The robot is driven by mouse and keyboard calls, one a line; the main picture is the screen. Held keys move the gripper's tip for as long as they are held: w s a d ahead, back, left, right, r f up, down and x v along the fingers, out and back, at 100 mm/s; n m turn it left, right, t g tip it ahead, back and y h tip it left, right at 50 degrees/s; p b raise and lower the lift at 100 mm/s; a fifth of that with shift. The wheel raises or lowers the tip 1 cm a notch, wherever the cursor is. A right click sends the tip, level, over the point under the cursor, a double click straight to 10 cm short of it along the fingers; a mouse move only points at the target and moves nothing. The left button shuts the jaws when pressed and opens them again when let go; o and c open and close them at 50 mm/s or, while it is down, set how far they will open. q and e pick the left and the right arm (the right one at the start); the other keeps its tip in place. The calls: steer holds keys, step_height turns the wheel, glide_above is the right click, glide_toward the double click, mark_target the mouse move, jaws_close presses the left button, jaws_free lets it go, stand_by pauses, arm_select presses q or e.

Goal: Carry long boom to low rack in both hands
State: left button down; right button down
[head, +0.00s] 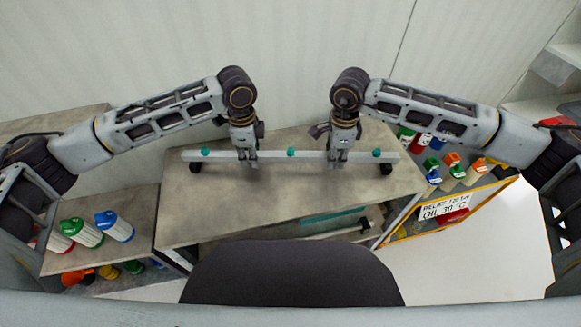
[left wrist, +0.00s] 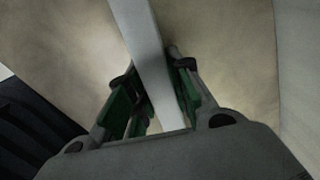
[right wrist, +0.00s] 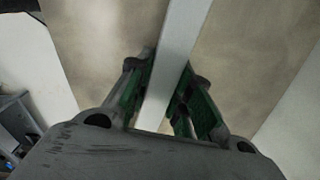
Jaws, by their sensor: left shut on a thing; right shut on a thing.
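The long boom (head: 305,156) is a straight pale grey bar with teal knobs along it, lying level across the far part of the table in the head view. Dark blocks show below both its ends. My left gripper (head: 246,160) is shut on the bar left of its middle, and my right gripper (head: 337,160) is shut on it right of the middle. The boom also runs between the green-padded fingers in the left wrist view (left wrist: 150,45) and the right wrist view (right wrist: 180,40). I cannot tell whether the boom touches the table. No low rack is clearly recognisable.
The grey-brown tabletop (head: 215,210) is clear in front of the boom. Below its front edge, a teal piece (head: 330,217) and a pale bar partly show. Filter-like canisters (head: 115,226) stand on the left shelf. A yellow-edged shelf with a sign (head: 443,207) stands right. A wall is behind.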

arm_select(q)
steer(key=shift+f, duration=0.2)
arm_select(e)
steer(key=shift+f, duration=0.15)
arm_select(q)
steer(key=c, duration=1.3)
jaws_free()
arm_select(e)
steer(key=c, duration=1.3)
jaws_free()
arm_select(q)
steer(key=shift+r, duration=0.1)
steer(key=shift+r, duration=5.9)
arm_select(e)
steer(key=shift+r, duration=5.95)
